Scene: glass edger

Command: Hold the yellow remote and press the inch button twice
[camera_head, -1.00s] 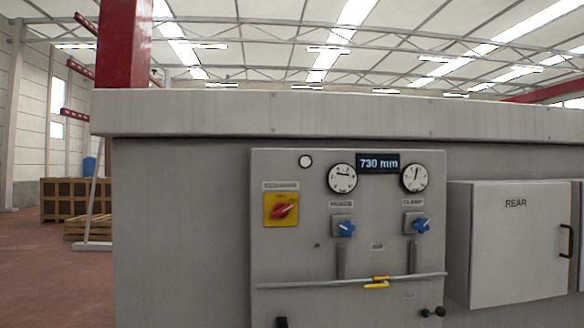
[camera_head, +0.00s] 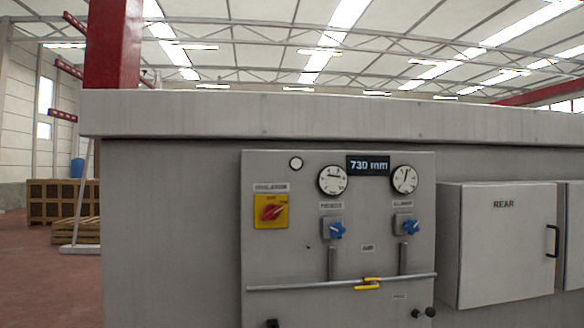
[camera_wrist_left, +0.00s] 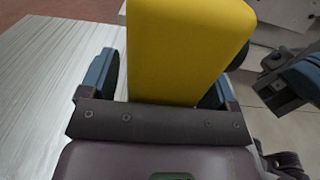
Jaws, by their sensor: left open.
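The yellow remote (camera_wrist_left: 185,45) shows in the left wrist view as a smooth yellow block, standing between the fingers of my left gripper (camera_wrist_left: 172,75). The gripper's blue-padded fingers are open on either side of it. The remote's upper end runs out of the picture. No buttons show on the visible side, so the inch button is out of sight. Dark and blue parts that look like my right gripper (camera_wrist_left: 288,78) are at the right edge of the left wrist view, close to the remote and partly cut off. Neither gripper shows in the head view.
In the head view a grey machine fills the front, with a control panel (camera_head: 290,225), a display (camera_head: 368,165) reading 730 mm, dials and knobs. A grey REAR cabinet (camera_head: 500,250) is at right. A pale flat surface (camera_wrist_left: 40,100) lies left of my left gripper.

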